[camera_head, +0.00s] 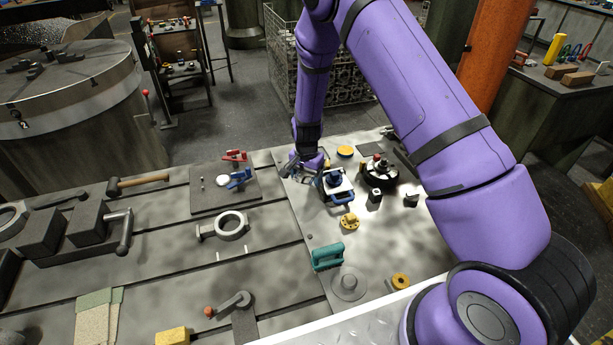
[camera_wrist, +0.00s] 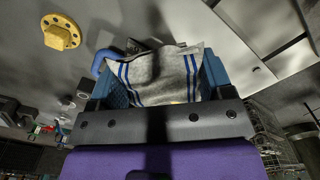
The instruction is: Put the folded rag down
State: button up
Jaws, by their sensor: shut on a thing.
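The folded rag (camera_wrist: 160,78) is pale grey with blue stripes. In the wrist view it lies between the two blue fingers of my gripper (camera_wrist: 158,68), which is shut on it. In the head view my gripper (camera_head: 325,175) is low over the right, pale plate of the workbench, beyond the yellow flange. The rag is small and partly hidden there, so I cannot tell whether it touches the surface. A curved blue handle (camera_wrist: 103,62) shows just left of the rag in the wrist view.
A yellow flange (camera_head: 349,221) and a teal handle-shaped part (camera_head: 327,256) lie nearer on the plate (camera_head: 310,220). A round dark fixture (camera_head: 380,170) stands right of my gripper. A yellow disc (camera_head: 345,151) lies behind. Bare plate shows between these parts.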

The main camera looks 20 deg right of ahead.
jog(key=shift+f, duration=0.3)
jog(key=o, duration=1)
jog(key=shift+o, duration=0.2)
notch_tip(320, 180, up, 13)
jog(key=s+d+r+n+t, duration=0.1)
jog(key=s+r, duration=0.3)
jog(key=r, duration=0.4)
jog(key=s+d+r+n+t+y, duration=0.15)
jog(key=s+r, duration=0.25)
jog(key=r, duration=0.4)
jog(key=s+d+r+n+h, duration=0.1)
jog(key=s+r+n, duration=0.1)
jog(key=s+r, duration=0.45)
jog(key=s+d+r+n+t, duration=0.1)
jog(key=s+r, duration=0.4)
jog(key=s, duration=0.6)
jog(key=s+d+r+n+t, duration=0.1)
jog(key=s+d+r+n, duration=0.2)
jog(key=s, duration=0.8)
jog(key=shift+r+t, duration=0.35)
jog(key=shift+r, duration=0.95)
